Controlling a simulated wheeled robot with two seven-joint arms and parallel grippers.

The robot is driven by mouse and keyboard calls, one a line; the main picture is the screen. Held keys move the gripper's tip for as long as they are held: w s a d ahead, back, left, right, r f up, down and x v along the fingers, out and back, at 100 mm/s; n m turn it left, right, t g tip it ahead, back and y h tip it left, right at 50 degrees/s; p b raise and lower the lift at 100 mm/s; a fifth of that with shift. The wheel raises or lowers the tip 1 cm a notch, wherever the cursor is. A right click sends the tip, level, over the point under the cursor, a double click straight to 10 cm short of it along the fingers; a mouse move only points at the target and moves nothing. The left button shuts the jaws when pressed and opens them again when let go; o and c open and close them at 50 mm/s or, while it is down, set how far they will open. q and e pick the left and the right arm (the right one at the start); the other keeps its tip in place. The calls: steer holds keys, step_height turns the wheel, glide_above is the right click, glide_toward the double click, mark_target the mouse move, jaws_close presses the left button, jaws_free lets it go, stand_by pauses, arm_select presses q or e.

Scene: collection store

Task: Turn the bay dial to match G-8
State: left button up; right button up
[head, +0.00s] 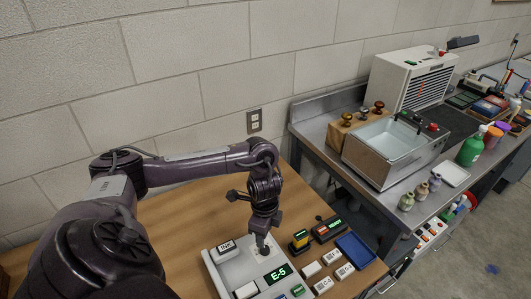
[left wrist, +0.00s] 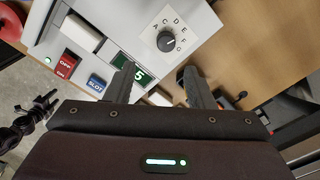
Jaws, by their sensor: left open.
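The bay dial (left wrist: 167,41) is a dark round knob on a white plate ringed with letters. A small pale mark shows on the knob, but I cannot tell exactly which letter it points to. The green display (head: 279,272) on the grey console (head: 224,268) reads E-5. In the left wrist view the display is partly hidden by a finger. My left gripper (left wrist: 157,77) is open and empty, its fingertips short of the dial in that view. In the head view the left gripper (head: 262,246) points down over the console and hides the dial. My right gripper is not seen.
A red OFF/ON switch (left wrist: 66,63) and a blue SLOT button (left wrist: 96,82) sit on the console. A blue tray (head: 356,250), white labelled blocks (head: 323,285) and a yellow-black stamp (head: 300,241) stand to its right. A metal bench (head: 345,178) with a basin lies beyond.

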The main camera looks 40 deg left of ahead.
mark_target(265, 248)
arm_select(q)
steer(key=shift+w+a+f+b, duration=0.15)
steer(key=shift+f+b, duration=0.1)
steer(key=shift+f, duration=0.2)
steer(key=shift+w+a+f+b, duration=0.1)
steer(key=shift+w+f+b, duration=0.1)
steer(key=shift+f, duration=0.25)
step_height(265, 248, down, 6)
steer(key=shift+f+p, duration=0.25)
steer(key=shift+p, duration=0.1)
steer(key=shift+f, duration=0.35)
steer(key=shift+a+f, duration=0.1)
steer(key=shift+f, duration=0.15)
steer(key=shift+c, duration=0.3)
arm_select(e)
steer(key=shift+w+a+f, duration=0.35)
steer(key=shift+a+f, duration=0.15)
arm_select(q)
steer(key=shift+r, duration=0.1)
steer(key=c, duration=0.9)
steer(key=shift+c, duration=0.2)
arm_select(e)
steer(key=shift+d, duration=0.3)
